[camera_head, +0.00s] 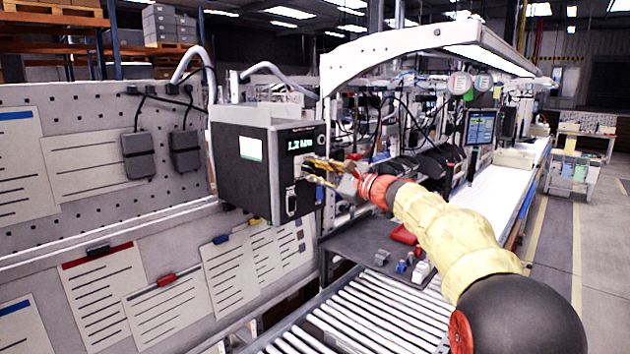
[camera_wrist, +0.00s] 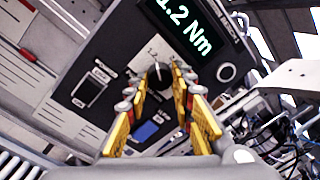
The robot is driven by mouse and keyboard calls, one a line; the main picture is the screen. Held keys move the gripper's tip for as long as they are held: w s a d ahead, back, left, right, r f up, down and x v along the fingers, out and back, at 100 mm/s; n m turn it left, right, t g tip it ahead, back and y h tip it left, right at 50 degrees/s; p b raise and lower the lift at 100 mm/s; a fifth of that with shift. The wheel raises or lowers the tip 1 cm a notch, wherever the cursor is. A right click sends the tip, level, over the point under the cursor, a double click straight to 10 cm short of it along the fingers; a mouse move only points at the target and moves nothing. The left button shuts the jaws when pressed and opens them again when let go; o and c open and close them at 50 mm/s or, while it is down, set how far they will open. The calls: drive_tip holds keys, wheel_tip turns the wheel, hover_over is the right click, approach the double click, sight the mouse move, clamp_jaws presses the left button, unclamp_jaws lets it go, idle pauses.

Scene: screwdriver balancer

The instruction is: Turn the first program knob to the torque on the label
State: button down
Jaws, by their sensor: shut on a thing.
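The controller box (camera_head: 245,180) is dark grey and stands against the pegboard in the head view. Its display (camera_head: 301,142) reads 1.2 Nm; the wrist view shows the same display reading (camera_wrist: 185,25). The black program knob (camera_wrist: 158,76) with a white pointer mark sits on a light dial plate in the wrist view. My gripper (camera_wrist: 160,80) is shut on the knob, with its yellow fingers on either side. In the head view my gripper (camera_head: 307,171) is at the box's front face and hides the knob. A small white-green label (camera_head: 250,149) is on the box's side; its text is unreadable.
A roller conveyor (camera_head: 370,315) runs below the box. Paper sheets (camera_head: 100,290) hang on the left panel.

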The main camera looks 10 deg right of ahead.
idle(0.4)
drive_tip(key=c, duration=1.5)
unclamp_jaws()
drive_tip(key=v, duration=1.2)
drive_tip(key=shift+f, duration=0.1)
drive_tip(key=shift+n, duration=0.4)
